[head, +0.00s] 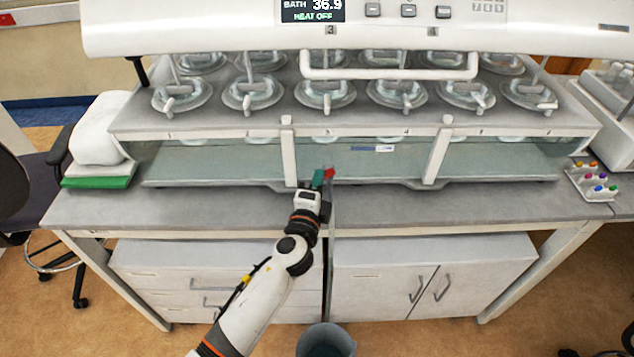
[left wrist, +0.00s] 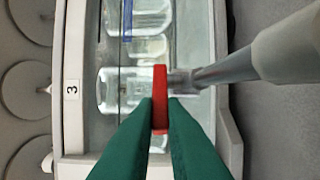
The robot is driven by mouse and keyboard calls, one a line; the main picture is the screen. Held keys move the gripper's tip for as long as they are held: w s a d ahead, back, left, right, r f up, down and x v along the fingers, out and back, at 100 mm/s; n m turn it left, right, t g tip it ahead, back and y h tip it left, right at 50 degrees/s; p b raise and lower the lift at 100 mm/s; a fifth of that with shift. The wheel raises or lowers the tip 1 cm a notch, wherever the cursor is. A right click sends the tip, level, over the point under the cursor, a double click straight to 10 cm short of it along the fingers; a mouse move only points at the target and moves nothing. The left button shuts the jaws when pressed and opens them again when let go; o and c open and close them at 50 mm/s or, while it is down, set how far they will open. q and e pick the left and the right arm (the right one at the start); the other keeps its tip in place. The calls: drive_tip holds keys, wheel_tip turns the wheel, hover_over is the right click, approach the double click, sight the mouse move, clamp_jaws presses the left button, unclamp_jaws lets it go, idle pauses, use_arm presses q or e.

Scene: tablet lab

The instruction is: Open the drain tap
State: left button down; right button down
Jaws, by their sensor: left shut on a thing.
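The drain tap has a red handle (head: 330,173) at the front lower edge of the water bath (head: 250,165). In the left wrist view the red handle (left wrist: 160,98) stands between the green fingertips of my left gripper (left wrist: 160,115), which is shut on it. A grey metal spout or pipe (left wrist: 225,70) runs from the tap to the right in that view. In the head view my left gripper (head: 318,180) reaches the tap from below, and its wrist hides part of the tap. My right gripper is not in view.
A grey bucket (head: 326,342) stands on the floor below the tap. The bench top (head: 110,205) is clear in front of the bath. A rack with coloured caps (head: 597,182) is at the right, and a white bundle on a green base (head: 97,182) is at the left.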

use_arm(q)
drive_tip(key=c, duration=1.5)
unclamp_jaws()
